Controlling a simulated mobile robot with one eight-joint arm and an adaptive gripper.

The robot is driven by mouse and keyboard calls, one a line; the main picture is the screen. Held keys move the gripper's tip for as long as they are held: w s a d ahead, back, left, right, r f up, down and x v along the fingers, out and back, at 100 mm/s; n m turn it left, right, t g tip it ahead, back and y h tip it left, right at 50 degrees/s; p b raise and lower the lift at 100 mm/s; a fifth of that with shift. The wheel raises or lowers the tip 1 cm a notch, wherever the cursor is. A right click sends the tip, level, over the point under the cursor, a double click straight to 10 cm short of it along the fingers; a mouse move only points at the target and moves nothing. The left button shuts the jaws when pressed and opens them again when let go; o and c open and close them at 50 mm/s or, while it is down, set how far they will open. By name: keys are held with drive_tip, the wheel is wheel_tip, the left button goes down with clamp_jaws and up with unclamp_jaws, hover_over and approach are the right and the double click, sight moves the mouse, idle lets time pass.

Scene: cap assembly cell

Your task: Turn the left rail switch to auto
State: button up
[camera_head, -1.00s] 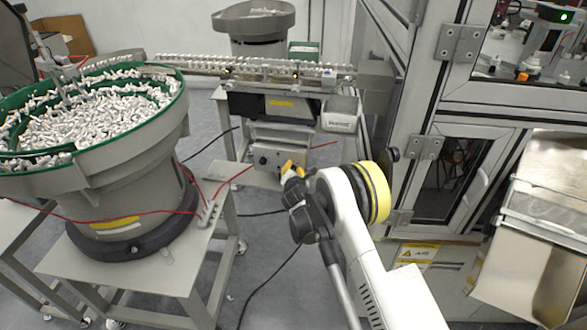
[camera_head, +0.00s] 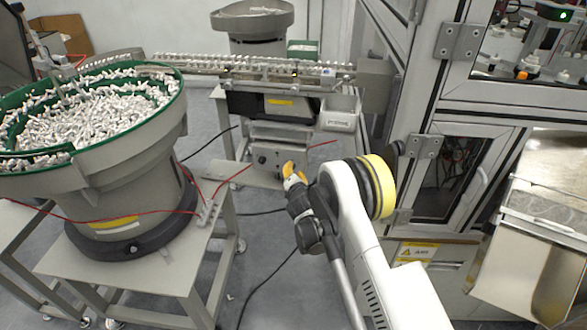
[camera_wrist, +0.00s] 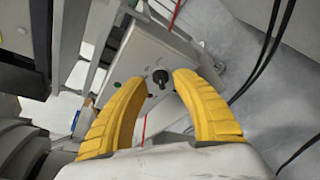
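The rail switch is a black rotary knob (camera_wrist: 160,77) on the light grey face of a control box (camera_wrist: 135,57), seen in the wrist view. In the head view the same control box (camera_head: 262,157) stands low under the rail, with the knob too small to make out clearly. My gripper (camera_wrist: 150,88) has two yellow fingers spread apart, one on each side of the knob in the picture. Nothing is between the fingertips, and they look short of the knob. In the head view my gripper (camera_head: 289,172) is just in front of the box's right part.
The feeder rail (camera_head: 255,66) full of white parts runs above the box. A large bowl feeder (camera_head: 120,185) stands at left on a table. A machine cabinet (camera_head: 450,180) is close on the right. Black cables (camera_wrist: 262,60) and a red cable (camera_head: 235,183) run nearby.

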drive_tip(key=v, duration=0.9)
drive_tip(key=shift+r, duration=0.1)
